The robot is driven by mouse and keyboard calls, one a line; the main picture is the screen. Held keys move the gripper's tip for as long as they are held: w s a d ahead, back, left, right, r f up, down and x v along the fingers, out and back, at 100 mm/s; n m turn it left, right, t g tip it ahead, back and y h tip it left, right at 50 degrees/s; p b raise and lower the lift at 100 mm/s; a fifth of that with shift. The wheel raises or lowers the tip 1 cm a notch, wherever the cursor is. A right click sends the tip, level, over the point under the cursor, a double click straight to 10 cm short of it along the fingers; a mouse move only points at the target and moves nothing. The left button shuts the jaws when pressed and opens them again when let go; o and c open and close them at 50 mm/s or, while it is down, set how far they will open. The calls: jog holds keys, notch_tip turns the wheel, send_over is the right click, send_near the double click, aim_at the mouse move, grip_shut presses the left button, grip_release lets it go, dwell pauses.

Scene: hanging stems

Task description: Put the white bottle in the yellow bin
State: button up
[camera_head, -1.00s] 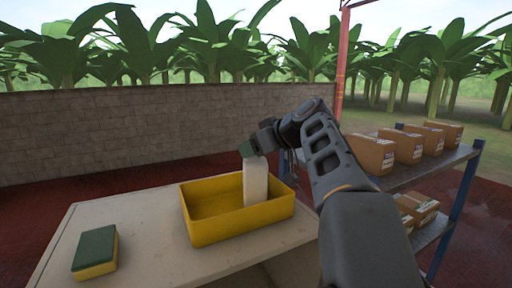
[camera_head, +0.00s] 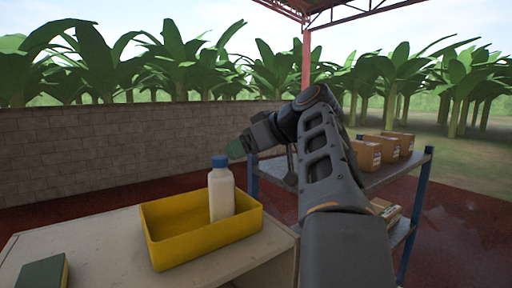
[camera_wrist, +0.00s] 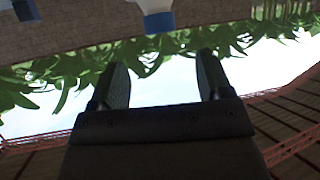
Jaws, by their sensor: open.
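The white bottle (camera_head: 221,194) with a blue cap stands upright inside the yellow bin (camera_head: 170,251), toward its right side. The bin sits on the pale table. My gripper (camera_head: 236,150) is above the bottle and a little to its right, apart from the cap. In the wrist view my gripper (camera_wrist: 160,80) shows its two fingers spread with nothing between them. The bottle's blue cap (camera_wrist: 159,22) appears at the top of that view, beyond the fingertips.
A green and yellow sponge (camera_head: 42,273) lies on the table (camera_head: 100,240) at the front left. A metal shelf (camera_head: 385,178) with several cardboard boxes (camera_head: 398,144) stands at the right. A brick wall (camera_head: 80,150) runs behind.

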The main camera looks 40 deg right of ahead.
jog(key=shift+v, duration=1.55)
